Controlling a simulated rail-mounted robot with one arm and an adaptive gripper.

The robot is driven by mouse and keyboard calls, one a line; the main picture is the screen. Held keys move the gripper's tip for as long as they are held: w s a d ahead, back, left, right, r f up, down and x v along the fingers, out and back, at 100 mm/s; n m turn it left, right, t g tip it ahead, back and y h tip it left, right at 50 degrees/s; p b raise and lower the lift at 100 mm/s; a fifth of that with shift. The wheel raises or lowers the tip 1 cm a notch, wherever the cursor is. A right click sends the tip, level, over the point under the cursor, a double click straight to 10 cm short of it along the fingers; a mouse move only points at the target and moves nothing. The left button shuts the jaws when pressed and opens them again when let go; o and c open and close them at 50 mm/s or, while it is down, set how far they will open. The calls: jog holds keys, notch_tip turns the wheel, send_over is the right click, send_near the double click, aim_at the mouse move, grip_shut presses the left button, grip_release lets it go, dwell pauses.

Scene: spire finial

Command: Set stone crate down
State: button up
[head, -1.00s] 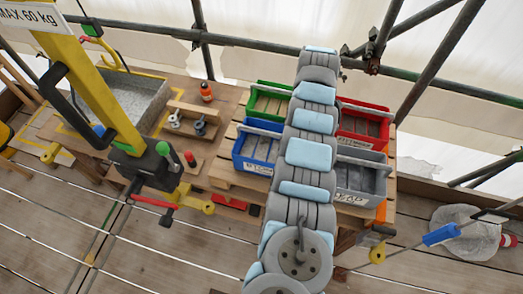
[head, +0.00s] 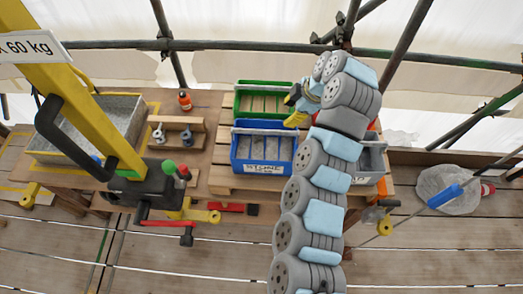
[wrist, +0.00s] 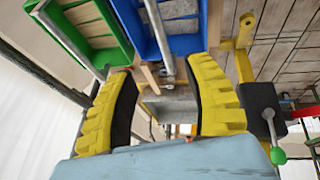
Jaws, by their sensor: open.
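The stone crate is the blue open-topped box (head: 242,167) with a white "STONE" label, seen on the wooden pallet in the head view. Grey slabs lie inside it. It also shows at the top of the wrist view (wrist: 190,43). My gripper (head: 293,108) is by the crate's far right corner, close to the green crate (head: 237,104). In the wrist view its yellow-padded fingers (wrist: 165,100) are spread wide with nothing held between them. Whether a finger touches the crate cannot be told.
The grey lead crate (head: 372,178) sits right of my arm, which mostly hides the red crate. At left stand a yellow hoist post (head: 75,75) with a control box (head: 150,188) and a grey trough (head: 120,110). A scaffold rail (head: 230,44) runs behind.

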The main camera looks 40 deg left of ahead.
send_over(267, 131)
jog(key=d, duration=0.3)
jog(key=shift+f, duration=4.35)
jog(key=shift+w+p+x, duration=0.15)
jog(key=shift+p+x, duration=0.3)
jog(key=shift+x, duration=1.45)
jog(key=shift+w+p+x, duration=0.15)
jog(key=shift+p+x, duration=0.25)
jog(key=shift+x, duration=1.45)
jog(key=shift+a, duration=0.15)
jog(key=shift+c, duration=0.3)
grip_shut()
